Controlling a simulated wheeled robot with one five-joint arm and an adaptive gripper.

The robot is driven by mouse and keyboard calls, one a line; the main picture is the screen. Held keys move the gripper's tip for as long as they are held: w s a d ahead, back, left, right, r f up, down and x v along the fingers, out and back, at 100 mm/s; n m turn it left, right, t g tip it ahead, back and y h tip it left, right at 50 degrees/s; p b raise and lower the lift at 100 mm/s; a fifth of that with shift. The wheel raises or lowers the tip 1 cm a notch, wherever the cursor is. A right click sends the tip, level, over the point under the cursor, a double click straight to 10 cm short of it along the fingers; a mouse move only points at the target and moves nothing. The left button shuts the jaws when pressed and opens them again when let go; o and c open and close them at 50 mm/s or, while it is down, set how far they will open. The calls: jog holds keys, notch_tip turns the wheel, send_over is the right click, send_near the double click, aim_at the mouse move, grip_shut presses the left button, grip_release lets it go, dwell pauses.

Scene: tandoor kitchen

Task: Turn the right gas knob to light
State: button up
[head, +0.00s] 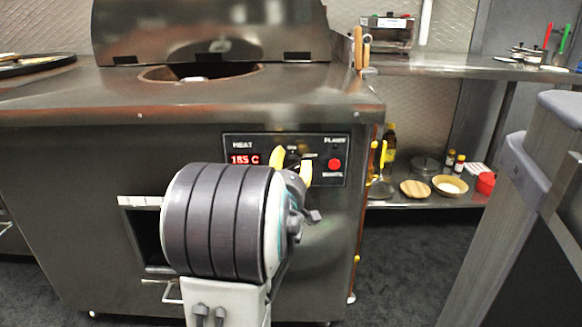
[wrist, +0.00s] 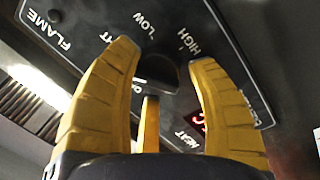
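The black gas knob (wrist: 157,72) sits on the dark control panel of the tandoor, with LOW, HIGH and other partly covered words around it. In the head view the panel (head: 233,178) is on the oven's front right, and my gripper mostly hides the knob. My gripper (head: 292,163) has yellow fingers and is at the panel. In the wrist view my gripper (wrist: 160,54) is open, with one finger on either side of the knob and a third below. A gap shows on the right; I cannot tell whether the left finger touches.
The heat display (head: 245,160) reads about 185 C. A red button (head: 334,164) is right of the knob. Yellow-handled tools (head: 377,165) hang at the oven's right edge. A shelf (head: 425,201) with bowls and bottles stands to the right. Open floor lies in front of it.

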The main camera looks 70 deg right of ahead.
jog(key=shift+o, duration=1.1)
jog(key=shift+s, duration=0.1)
jog(key=shift+f, duration=0.1)
jog(key=shift+s+m, duration=0.1)
jog(key=shift+m, duration=0.3)
